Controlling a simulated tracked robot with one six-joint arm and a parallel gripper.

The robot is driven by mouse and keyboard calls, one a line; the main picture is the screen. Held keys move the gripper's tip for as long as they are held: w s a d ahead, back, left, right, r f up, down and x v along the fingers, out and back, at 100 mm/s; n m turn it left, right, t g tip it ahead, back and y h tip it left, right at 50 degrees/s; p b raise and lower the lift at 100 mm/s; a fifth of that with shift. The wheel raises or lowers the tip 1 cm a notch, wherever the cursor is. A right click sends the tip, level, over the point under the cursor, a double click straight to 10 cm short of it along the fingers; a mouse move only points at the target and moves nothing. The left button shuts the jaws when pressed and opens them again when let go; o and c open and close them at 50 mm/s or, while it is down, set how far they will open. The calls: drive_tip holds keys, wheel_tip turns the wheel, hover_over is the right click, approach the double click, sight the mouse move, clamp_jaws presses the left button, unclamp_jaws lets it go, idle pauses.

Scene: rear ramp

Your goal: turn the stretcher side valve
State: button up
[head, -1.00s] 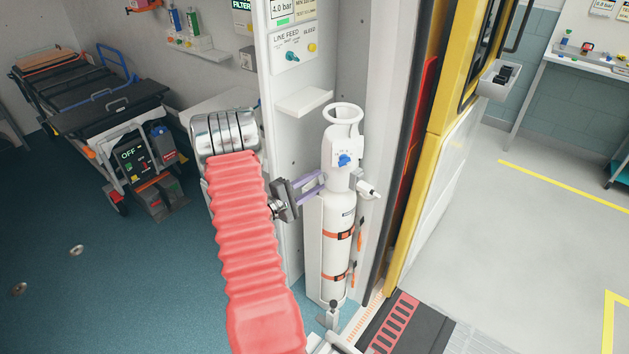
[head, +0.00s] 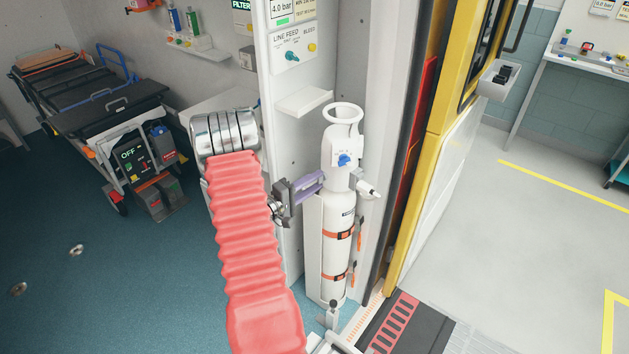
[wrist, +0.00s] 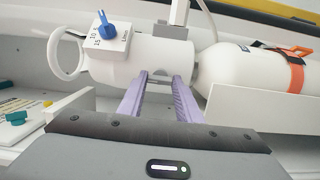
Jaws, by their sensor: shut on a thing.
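A white cylinder (head: 338,245) stands upright against the white wall panel, with a carrying ring on top and a blue knob (head: 344,160) on its head. The blue knob also shows in the wrist view (wrist: 107,31). My gripper (head: 322,183) reaches the cylinder's neck from the left, below the blue knob. In the wrist view, my purple fingers (wrist: 160,78) are shut on a small grey side valve (wrist: 160,74) at the neck. The fingers hide most of this part, and its angle cannot be told.
A white shelf (head: 304,101) and a line feed panel (head: 293,52) are above left of the cylinder. Orange straps (head: 337,235) ring it. A white fitting (head: 368,188) sticks out at its right. A yellow door edge (head: 440,130) stands further right. A stretcher (head: 105,100) is at far left.

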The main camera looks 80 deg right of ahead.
drive_tip(key=o, duration=1)
drive_tip(key=shift+r, duration=0.1)
drive_tip(key=shift+o, duration=0.2)
drive_tip(key=v, duration=1.3)
drive_tip(key=shift+w+a, duration=0.25)
drive_tip(key=shift+a, duration=0.05)
